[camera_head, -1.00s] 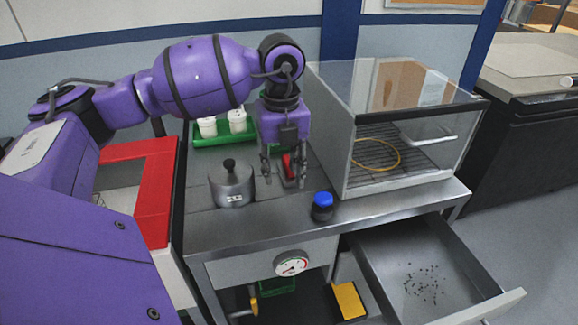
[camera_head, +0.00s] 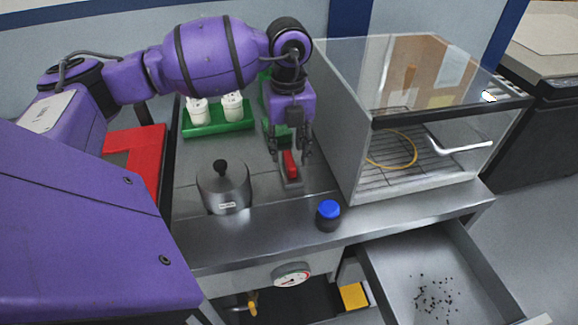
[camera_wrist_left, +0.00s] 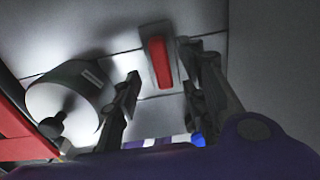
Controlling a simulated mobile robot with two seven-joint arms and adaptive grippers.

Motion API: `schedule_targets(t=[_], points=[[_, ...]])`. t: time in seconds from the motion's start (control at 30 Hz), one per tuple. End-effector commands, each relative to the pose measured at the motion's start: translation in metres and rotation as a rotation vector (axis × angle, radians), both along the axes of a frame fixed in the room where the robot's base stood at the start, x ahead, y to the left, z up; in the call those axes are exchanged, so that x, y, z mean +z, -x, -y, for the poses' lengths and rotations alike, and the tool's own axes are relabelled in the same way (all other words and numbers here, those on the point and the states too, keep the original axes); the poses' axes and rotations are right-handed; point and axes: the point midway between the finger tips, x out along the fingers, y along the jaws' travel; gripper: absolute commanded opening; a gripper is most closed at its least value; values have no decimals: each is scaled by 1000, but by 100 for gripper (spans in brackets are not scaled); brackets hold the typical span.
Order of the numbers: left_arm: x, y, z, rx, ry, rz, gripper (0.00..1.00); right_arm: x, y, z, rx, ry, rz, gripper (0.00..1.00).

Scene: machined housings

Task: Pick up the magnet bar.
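A red bar (camera_head: 290,164), which I take to be the magnet bar, sits on a small grey plate (camera_head: 292,182) on the steel bench. It also shows in the left wrist view (camera_wrist_left: 160,62), lying along the plate. My left gripper (camera_head: 290,157) points down above the bar and is open. In the left wrist view the fingers (camera_wrist_left: 159,66) are spread, one on each side of the bar's line, with a gap to the left finger. I cannot tell how close the right finger is to the bar. My right gripper is not in view.
A grey lidded pot (camera_head: 224,188) stands left of the bar and a blue-capped jar (camera_head: 328,215) in front right. A green tray (camera_head: 218,126) with white containers is behind. A glass-fronted case (camera_head: 345,130) stands right. The drawer (camera_head: 395,285), holding dark specks, is open.

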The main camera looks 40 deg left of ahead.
Motion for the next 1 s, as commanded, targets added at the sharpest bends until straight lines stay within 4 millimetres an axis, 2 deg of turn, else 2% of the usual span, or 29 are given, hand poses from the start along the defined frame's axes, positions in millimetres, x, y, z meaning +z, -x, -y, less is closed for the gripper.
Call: schedule_targets(t=[0.23, 0.53, 0.8, 1.0], points=[[-34, -1, 2, 0, 1, -1, 39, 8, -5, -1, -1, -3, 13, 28], [-39, -1, 2, -1, 0, 1, 38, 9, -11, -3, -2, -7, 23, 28], [-39, -1, 2, 0, 0, 1, 2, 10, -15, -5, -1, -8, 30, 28], [-38, -1, 2, 0, 1, 2, 0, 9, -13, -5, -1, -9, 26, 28]])
